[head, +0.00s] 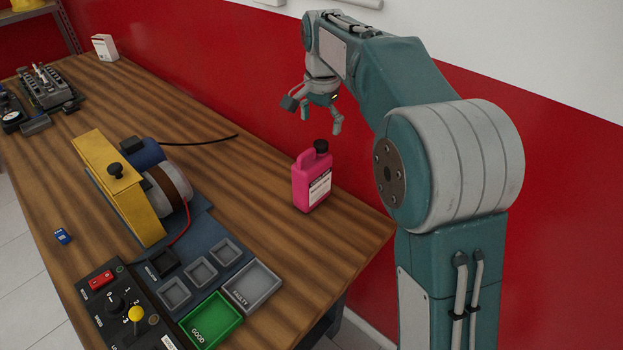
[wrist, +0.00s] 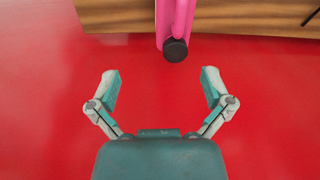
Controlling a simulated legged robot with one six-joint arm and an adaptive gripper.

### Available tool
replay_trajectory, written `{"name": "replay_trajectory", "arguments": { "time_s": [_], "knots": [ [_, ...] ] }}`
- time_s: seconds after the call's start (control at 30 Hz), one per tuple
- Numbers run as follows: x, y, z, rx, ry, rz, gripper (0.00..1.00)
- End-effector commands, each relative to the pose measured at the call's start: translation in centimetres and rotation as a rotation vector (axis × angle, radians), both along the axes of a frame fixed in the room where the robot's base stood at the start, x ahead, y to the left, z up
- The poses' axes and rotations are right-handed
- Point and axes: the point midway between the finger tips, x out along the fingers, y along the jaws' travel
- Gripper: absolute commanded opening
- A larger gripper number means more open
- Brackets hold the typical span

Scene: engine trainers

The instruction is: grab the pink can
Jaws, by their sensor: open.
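The pink can (head: 309,183) is a jug with a handle, a dark cap and a white label. It stands upright on the wooden table (head: 245,160) near its back edge. In the wrist view the can (wrist: 181,12) shows at the top centre, its dark cap towards me and its lower part out of frame. My gripper (head: 313,121) is open and empty, above the can in the head view. In the wrist view my gripper (wrist: 160,88) has its fingers spread, with the cap just beyond the gap between them. The fingers do not touch the can.
A yellow-guarded motor unit (head: 121,180) stands left of the can, with a black cable (head: 205,142) behind. Grey bins, a green GOOD tray (head: 211,320) and a FAULTY tray (head: 252,287) lie in front. A red wall (head: 270,60) runs behind the table.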

Motion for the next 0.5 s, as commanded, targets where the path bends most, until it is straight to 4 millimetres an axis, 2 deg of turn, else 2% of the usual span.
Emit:
{"name": "replay_trajectory", "arguments": {
  "time_s": [0.1, 0.2, 0.33, 0.5],
  "knots": [
    [1.9, 1.2, -1.7, -0.004, 0.032, -0.048, 1.0],
    [2.5, 1.6, -2.3, -0.006, 0.045, -0.072, 1.0],
    [2.7, 1.7, -3.4, -0.007, 0.051, -0.08, 1.0],
    [2.7, 1.7, -6.3, -0.008, 0.052, -0.079, 1.0]
  ]
}}
